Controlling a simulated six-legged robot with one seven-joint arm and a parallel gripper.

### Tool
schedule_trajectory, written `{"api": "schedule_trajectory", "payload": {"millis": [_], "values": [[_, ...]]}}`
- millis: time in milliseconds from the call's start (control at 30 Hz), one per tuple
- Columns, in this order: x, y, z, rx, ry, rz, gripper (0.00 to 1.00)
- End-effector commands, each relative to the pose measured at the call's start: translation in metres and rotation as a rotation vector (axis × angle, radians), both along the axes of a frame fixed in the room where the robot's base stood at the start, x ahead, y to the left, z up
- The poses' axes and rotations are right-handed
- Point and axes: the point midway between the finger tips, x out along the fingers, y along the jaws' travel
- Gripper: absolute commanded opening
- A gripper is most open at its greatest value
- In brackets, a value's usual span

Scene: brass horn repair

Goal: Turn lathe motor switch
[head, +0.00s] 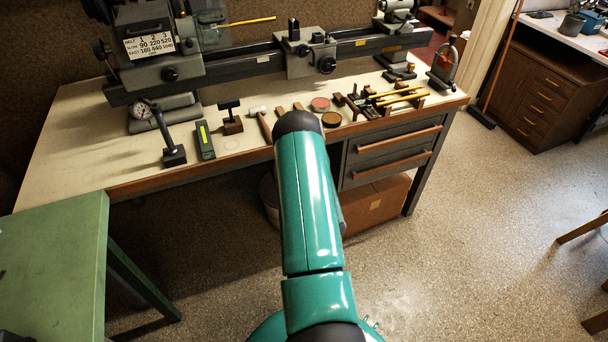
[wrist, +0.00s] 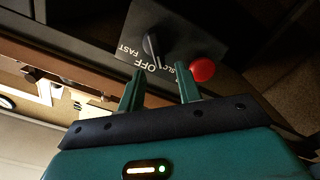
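In the wrist view, a dark switch panel (wrist: 185,40) carries a black switch knob (wrist: 151,46) and a round red button (wrist: 202,70). White lettering reads FAST, OFF and SLOW, turned nearly upside down and partly hidden. I cannot tell which word the knob points at. My gripper (wrist: 160,72) has its two green fingers apart with nothing between them. The fingertips lie just short of the knob, with the right finger close to the red button. In the head view, the lathe (head: 225,55) stands on the bench; I cannot make out the switch there, and my gripper does not show.
The bench top (head: 85,120) holds several tools along its front, including a dial gauge stand (head: 172,150), a mallet (head: 260,118) and round tins (head: 331,119). Drawers (head: 392,155) hang beneath at right. A green table (head: 60,250) is at lower left. Open floor lies to the right.

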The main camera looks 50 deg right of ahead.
Motion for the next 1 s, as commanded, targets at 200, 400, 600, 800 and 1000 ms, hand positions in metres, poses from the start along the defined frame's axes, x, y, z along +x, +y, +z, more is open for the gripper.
{"api": "schedule_trajectory", "payload": {"millis": [200,400,600,800,1000], "values": [[-0.044,0.026,-0.001,0.002,0.004,-0.002,0.35],[-0.075,0.044,-0.001,0.003,0.003,-0.003,0.35],[-0.086,0.051,0.0,0.0,0.0,-0.001,0.35],[-0.087,0.051,0.0,0.0,0.0,-0.001,0.35],[-0.087,0.051,0.0,0.0,0.0,-0.001,0.35]]}}
